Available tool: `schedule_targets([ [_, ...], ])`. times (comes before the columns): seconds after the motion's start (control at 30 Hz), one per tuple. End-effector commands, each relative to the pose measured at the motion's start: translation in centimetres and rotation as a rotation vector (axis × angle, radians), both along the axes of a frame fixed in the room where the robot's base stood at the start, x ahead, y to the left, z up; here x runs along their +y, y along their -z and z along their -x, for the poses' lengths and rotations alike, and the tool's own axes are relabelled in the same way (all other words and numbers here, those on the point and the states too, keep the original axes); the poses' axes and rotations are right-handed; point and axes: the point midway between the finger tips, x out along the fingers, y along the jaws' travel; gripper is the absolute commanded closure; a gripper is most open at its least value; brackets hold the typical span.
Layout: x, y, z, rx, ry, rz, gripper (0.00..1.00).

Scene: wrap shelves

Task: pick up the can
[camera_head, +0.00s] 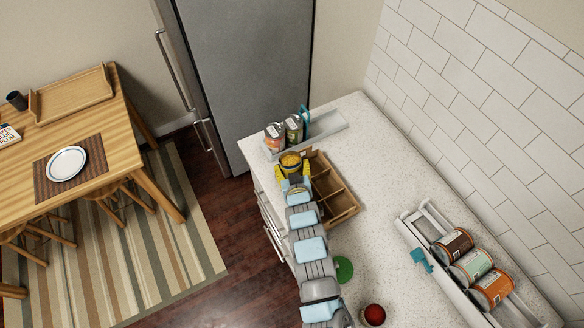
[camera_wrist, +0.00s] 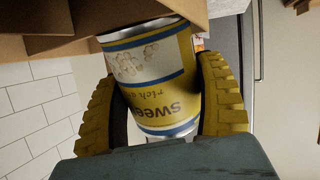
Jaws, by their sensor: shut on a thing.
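A yellow can (camera_head: 290,161) with blue and white bands shows at the end of my arm, over the left end of the counter. In the wrist view the can (camera_wrist: 155,80) has printed lettering that reads upside down. My gripper (camera_wrist: 165,110) has its two yellow ridged fingers on either side of the can, shut on it. In the head view my gripper (camera_head: 294,175) is beside the wooden compartment box (camera_head: 340,215). In the wrist view a brown box edge (camera_wrist: 60,22) covers part of the can's end. I cannot tell whether the can touches the box.
A grey tray (camera_head: 335,124) behind holds two cans (camera_head: 275,135) and (camera_head: 294,128) and a teal item. A white rack (camera_head: 430,225) at right holds three cans. A red-topped item (camera_head: 373,314) and a green round item (camera_head: 343,269) stand near the arm. The counter's middle is clear.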

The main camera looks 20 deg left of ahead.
Motion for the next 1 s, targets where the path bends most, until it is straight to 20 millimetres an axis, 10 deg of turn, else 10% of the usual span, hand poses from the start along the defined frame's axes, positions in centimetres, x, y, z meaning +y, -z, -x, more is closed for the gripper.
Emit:
schedule_targets([
  [0.4,-0.1,-3.2,-0.1,-0.005,0.001,-0.002,0.68],
  [1.0,-1.8,-9.6,6.0,-0.002,0.001,-0.003,0.68],
])
